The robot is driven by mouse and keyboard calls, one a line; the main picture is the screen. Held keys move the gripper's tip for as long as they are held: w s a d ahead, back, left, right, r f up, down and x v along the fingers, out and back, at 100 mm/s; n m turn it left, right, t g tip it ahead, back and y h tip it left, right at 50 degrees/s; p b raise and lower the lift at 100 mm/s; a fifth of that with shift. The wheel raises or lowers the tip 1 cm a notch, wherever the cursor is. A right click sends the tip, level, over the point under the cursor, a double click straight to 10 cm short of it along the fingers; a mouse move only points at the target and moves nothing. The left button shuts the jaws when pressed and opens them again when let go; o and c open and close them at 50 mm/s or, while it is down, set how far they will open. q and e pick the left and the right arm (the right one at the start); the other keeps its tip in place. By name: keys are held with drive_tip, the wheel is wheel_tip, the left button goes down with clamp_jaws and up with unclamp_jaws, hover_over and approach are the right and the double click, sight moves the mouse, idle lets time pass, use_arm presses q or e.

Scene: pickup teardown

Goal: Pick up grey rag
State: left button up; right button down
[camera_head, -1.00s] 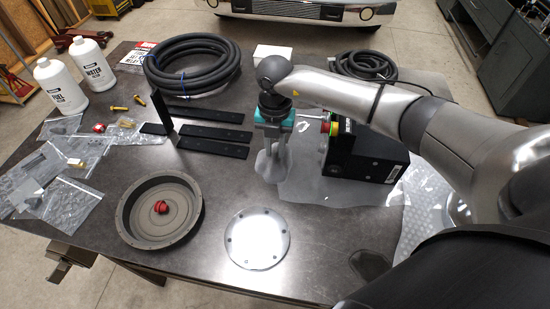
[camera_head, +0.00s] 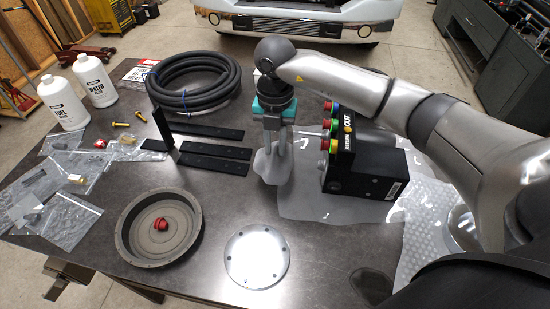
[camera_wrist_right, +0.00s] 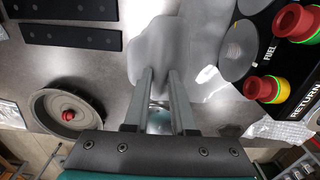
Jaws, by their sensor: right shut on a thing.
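The grey rag (camera_head: 271,168) is a light grey, crumpled cloth near the middle of the table, just left of the black control box. My right gripper (camera_head: 272,148) points down at it from above, with its fingers closed on the cloth. In the right wrist view the rag (camera_wrist_right: 152,45) spreads beyond the fingertips of my right gripper (camera_wrist_right: 160,72). I cannot tell whether the rag's lower edge touches the table. My left gripper is not in view.
The black control box (camera_head: 365,170) with coloured buttons stands close right of the rag on a clear plastic sheet (camera_head: 310,206). Black flat bars (camera_head: 215,152) lie to the left. A hose coil (camera_head: 195,80) lies behind.

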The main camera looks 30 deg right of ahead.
sight(275, 149)
wheel_tip(275, 149, up, 13)
drive_tip(key=shift+f, duration=0.1)
drive_tip(key=c, duration=1.2)
unclamp_jaws()
drive_tip(key=shift+c, duration=0.2)
clamp_jaws()
drive_tip(key=shift+f, duration=0.1)
